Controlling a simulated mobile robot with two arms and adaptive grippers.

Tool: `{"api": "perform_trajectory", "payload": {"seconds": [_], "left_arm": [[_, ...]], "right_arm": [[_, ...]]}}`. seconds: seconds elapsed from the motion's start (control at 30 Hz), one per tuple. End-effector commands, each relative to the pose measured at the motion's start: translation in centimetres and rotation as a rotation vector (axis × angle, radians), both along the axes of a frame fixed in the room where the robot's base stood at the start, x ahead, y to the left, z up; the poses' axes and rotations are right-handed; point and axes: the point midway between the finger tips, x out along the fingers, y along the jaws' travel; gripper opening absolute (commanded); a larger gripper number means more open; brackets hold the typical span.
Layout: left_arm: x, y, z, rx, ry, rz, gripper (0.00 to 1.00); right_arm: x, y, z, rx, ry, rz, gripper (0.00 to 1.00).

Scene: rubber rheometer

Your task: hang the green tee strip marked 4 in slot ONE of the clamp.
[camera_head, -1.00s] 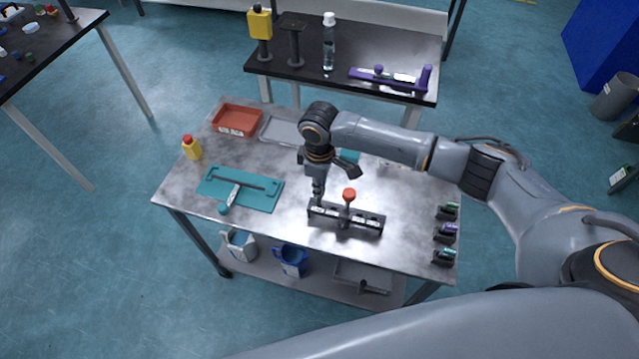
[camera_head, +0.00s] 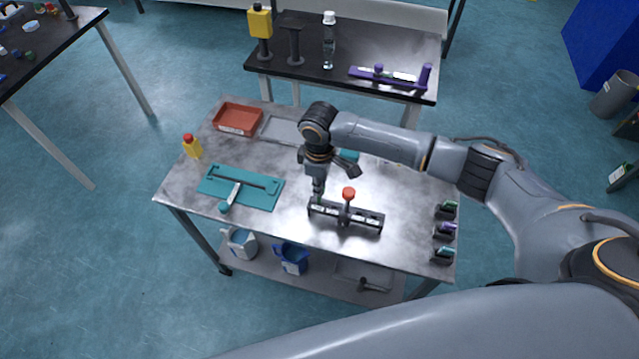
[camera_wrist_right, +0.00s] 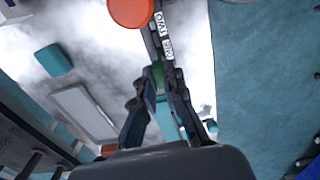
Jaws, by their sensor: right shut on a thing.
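The clamp (camera_head: 362,220) is a long dark bar with a red knob (camera_head: 348,193) on the front part of the steel table. My right gripper (camera_head: 318,199) points down at the clamp's left end. In the right wrist view, the fingers (camera_wrist_right: 160,78) are shut on the green strip (camera_wrist_right: 158,72), of which only a small green piece shows between the tips. The clamp's ONE label (camera_wrist_right: 168,48) is just beyond the tips, with TWO farther along. The strip's mark is hidden, and I cannot tell whether it sits in the slot. My left gripper is out of view.
A teal fixture (camera_head: 262,200) lies left of the clamp, with a yellow bottle (camera_head: 192,148) and red tray (camera_head: 238,118) behind. Several small dark holders (camera_head: 445,232) line the right edge. Bare table lies between fixture and clamp.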

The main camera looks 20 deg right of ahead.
Motion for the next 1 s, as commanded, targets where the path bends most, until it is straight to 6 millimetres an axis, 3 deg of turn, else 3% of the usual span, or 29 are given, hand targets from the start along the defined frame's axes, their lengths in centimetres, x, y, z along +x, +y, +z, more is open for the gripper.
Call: {"api": "perform_trajectory", "payload": {"seconds": [0.3, 1.0], "left_arm": [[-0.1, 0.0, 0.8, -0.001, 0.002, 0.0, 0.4], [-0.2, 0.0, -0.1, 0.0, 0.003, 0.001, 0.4]], "right_arm": [[0.0, 0.0, 0.1, 0.001, 0.001, 0.001, 0.0], [0.0, 0.0, -1.4, 0.0, 0.0, -0.001, 0.0]]}}
